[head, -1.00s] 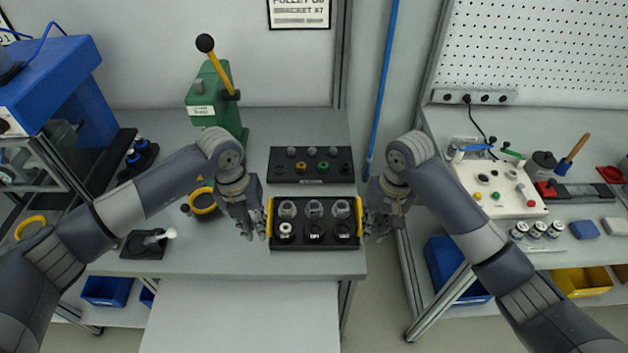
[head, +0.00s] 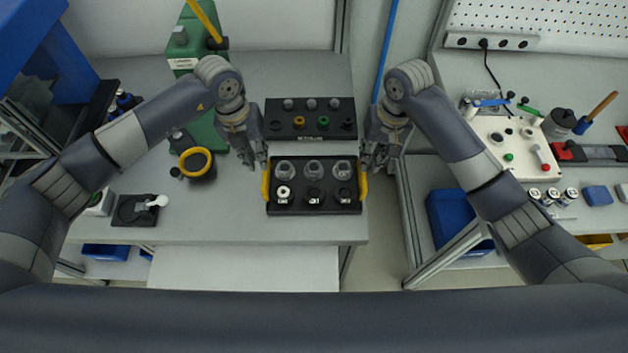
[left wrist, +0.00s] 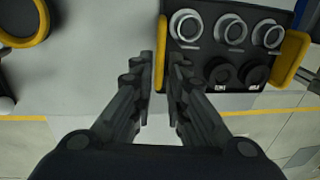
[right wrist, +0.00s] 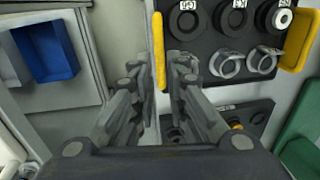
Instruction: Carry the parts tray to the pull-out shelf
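My right gripper (head: 370,168) is likewise closed around the right handle (right wrist: 159,50). A pale flat panel (head: 243,268), apparently the pull-out shelf, extends below the bench's front edge and looks empty.
A black rack of small parts (head: 310,132) sits just behind the tray.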

